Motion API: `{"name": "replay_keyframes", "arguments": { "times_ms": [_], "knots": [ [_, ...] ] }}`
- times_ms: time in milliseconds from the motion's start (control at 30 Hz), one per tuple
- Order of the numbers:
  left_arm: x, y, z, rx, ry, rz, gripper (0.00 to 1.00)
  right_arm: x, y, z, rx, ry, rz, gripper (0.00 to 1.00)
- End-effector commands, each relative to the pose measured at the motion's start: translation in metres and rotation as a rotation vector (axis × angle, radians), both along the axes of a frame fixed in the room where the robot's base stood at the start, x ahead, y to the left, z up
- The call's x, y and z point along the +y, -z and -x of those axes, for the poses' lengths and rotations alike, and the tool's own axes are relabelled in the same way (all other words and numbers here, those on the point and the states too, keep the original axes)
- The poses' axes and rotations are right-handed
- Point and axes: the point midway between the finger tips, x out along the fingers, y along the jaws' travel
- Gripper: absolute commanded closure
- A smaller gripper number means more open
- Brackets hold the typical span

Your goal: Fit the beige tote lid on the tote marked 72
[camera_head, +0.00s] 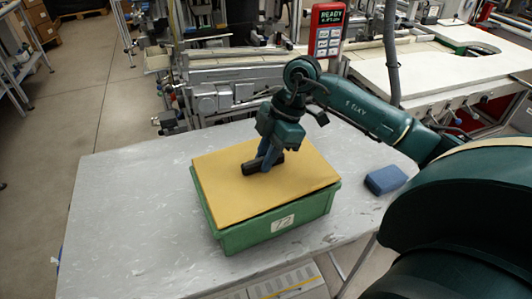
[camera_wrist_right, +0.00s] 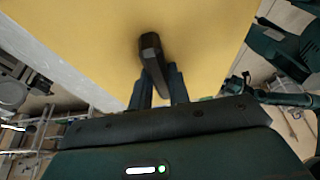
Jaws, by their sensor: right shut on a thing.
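The beige lid (camera_head: 225,185) is a flat yellowish panel with a black bar handle (camera_head: 252,168) in its middle. It lies level over the green tote marked 72 (camera_head: 245,236), whose front and left walls show below it. The lid covers the opening; I cannot tell whether it is fully seated or just above the rim. My right gripper (camera_head: 266,163) is shut on the handle from above; the handle shows between its fingers in the wrist view (camera_wrist_right: 150,58). A small dark tip at the left edge of the head view may be my left gripper (camera_head: 2,186).
The tote stands on a grey table (camera_head: 120,215) with free room to its left. A blue block (camera_head: 385,179) lies to the right of the tote. Behind the table is a metal conveyor (camera_head: 215,97) and a red display reading READY (camera_head: 327,30).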

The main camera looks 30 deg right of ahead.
Motion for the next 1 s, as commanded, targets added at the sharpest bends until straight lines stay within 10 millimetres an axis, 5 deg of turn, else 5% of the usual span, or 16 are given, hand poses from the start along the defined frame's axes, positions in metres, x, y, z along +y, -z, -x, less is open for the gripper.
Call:
{"name": "replay_keyframes", "arguments": {
  "times_ms": [433, 467, 700, 1000],
  "knots": [
    [-0.0026, -0.0019, -0.0001, -0.016, 0.023, -0.004, 0.64, -0.0002, 0.0104, 0.0000, 0.000, 0.000, 0.000, 1.00],
    [-0.0025, -0.0020, -0.0002, -0.016, 0.023, -0.004, 0.64, -0.0002, 0.0104, 0.0000, 0.000, 0.000, 0.000, 0.81],
    [-0.0017, -0.0026, -0.0021, -0.019, 0.020, -0.005, 0.64, -0.0002, 0.0104, 0.0000, 0.000, 0.000, 0.000, 0.62],
    [-0.0015, -0.0031, -0.0037, -0.020, 0.015, -0.003, 0.64, -0.0007, 0.0101, 0.0001, 0.001, 0.000, 0.001, 0.57]
  ]
}}
